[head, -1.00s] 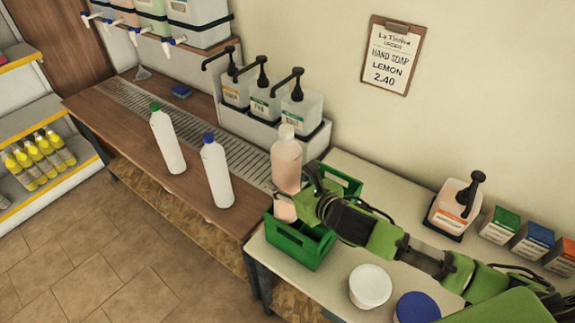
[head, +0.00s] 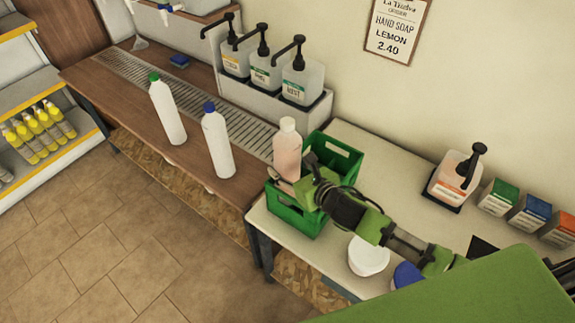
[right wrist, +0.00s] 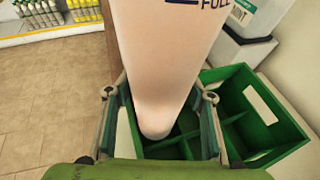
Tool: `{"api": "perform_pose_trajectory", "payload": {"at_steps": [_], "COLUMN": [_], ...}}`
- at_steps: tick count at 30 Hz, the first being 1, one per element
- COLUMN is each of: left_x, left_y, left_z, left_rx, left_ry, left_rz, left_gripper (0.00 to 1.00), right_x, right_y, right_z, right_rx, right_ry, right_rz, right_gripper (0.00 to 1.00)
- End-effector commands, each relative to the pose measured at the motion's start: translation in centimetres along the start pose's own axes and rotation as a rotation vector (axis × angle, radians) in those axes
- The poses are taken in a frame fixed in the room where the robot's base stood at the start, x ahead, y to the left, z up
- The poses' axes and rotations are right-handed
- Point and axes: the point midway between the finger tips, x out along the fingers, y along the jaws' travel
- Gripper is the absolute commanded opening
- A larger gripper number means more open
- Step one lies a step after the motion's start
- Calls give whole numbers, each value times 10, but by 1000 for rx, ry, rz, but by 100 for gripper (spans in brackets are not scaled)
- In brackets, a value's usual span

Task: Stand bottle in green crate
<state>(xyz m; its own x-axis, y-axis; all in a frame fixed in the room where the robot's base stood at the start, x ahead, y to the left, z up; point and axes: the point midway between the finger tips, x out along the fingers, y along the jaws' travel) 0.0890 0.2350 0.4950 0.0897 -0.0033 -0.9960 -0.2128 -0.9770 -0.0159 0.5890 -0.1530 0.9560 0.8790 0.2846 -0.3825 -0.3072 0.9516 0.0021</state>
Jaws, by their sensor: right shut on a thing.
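A pinkish bottle with a white cap (head: 287,150) is upright in my right gripper (head: 292,186), which is shut on it. The green crate (head: 291,219) stands on the pale table, and the bottle is over its left part. In the right wrist view the bottle (right wrist: 165,65) hangs between the two fingers (right wrist: 160,112), its lower end over the crate's divided compartments. I cannot tell whether its base touches the crate floor. The crate's other half (right wrist: 262,115) looks empty. My left gripper is not in view.
Two white bottles, one green-capped (head: 167,110) and one blue-capped (head: 217,142), stand on the wooden counter to the left. A white tub (head: 368,258) is in front of my right arm. A pump dispenser (head: 455,180) and several small boxes (head: 530,215) stand along the wall.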

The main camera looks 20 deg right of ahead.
Motion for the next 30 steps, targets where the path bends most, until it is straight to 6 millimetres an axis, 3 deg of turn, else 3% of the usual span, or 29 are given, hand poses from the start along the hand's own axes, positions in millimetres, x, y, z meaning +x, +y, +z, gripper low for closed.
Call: {"api": "perform_pose_trajectory", "payload": {"at_steps": [16, 17, 18, 30], "left_x": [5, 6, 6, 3], "left_y": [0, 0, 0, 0], "left_z": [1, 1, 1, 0], "left_rx": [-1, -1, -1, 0], "left_ry": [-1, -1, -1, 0], "left_rz": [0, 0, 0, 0], "left_gripper": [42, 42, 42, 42], "right_x": [4, 4, 4, 3], "right_y": [0, 0, 0, 0], "right_z": [-5, -11, -11, -7], "right_rx": [-2, -1, -1, 0], "right_ry": [-10, 0, 0, 0], "right_rz": [2, 0, 0, 0], "right_gripper": [0, 54, 65, 66]}}
